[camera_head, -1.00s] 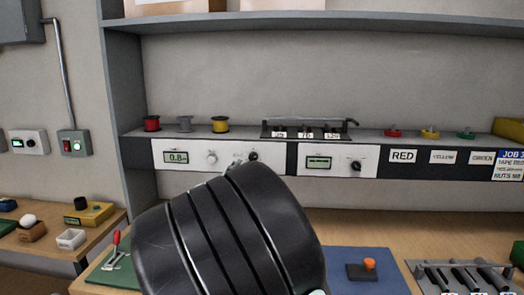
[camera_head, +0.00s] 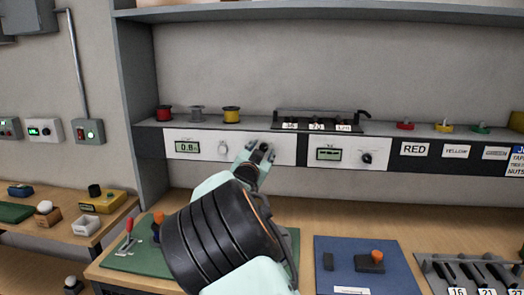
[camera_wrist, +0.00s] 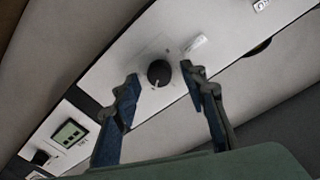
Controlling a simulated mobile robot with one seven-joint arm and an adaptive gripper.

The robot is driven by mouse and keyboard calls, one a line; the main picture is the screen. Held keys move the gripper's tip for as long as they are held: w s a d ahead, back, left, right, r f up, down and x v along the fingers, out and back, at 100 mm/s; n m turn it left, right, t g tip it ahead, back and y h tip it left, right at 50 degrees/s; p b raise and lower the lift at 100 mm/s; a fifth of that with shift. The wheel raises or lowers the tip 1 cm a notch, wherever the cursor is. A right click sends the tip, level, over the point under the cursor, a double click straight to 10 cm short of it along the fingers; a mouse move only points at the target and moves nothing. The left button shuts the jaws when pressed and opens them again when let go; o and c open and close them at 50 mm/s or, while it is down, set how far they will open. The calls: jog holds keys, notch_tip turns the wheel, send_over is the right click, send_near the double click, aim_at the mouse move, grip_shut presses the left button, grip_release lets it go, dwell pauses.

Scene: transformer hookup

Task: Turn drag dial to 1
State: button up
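A black round dial (camera_wrist: 159,72) with a pale pointer mark sits on a white panel in the wrist view, beside a small white label. I take it as the drag dial; its lettering cannot be read. My gripper (camera_wrist: 160,73) is open, with one fingertip on each side of the dial and gaps showing between; its depth from the dial is unclear. In the head view my gripper (camera_head: 262,149) is at the left white panel (camera_head: 285,150) and mostly covers the dial. That panel has a display (camera_head: 187,147) reading about 0.8 and a pale knob (camera_head: 223,147).
The right panel has its own display (camera_head: 328,154) and black knob (camera_head: 367,157). Spools (camera_head: 231,115) and a rack of numbered parts (camera_head: 318,122) stand on the ledge above. Below are a green mat (camera_head: 120,262) and a blue mat (camera_head: 400,285).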

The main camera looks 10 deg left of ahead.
grip_shut()
dwell(0.4)
